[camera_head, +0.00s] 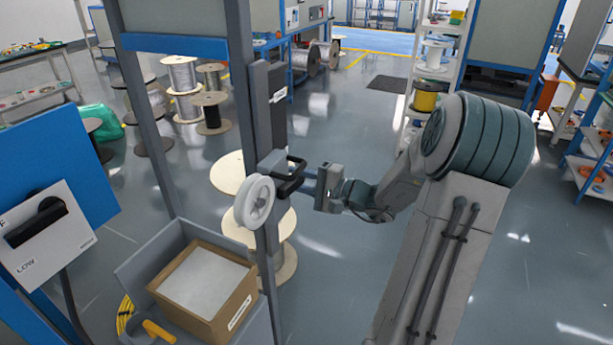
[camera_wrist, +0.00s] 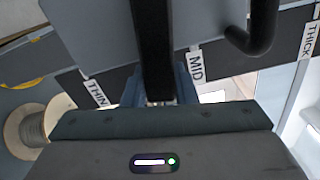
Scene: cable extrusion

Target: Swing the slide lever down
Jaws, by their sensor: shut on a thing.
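The slide lever, a black handle (camera_head: 291,176), sticks out from a grey upright post near the middle of the head view. My gripper (camera_head: 308,182) reaches it from the right and is at the handle. In the wrist view a black bar (camera_wrist: 153,50) runs down between the blue-grey fingers of my gripper (camera_wrist: 160,95), which are shut on it. The fingertips are partly hidden by my gripper body. Labels THIN, MID (camera_wrist: 196,66) and THICK (camera_wrist: 308,40) lie along a dark strip behind; the bar is between THIN and MID.
A white pulley wheel (camera_head: 255,201) sits just left of the lever. Below is a cardboard box (camera_head: 243,313) in a grey bin. A black hook-shaped bar (camera_wrist: 262,25) stands right of the grip in the wrist view. Large spools (camera_head: 285,265) stand behind the post.

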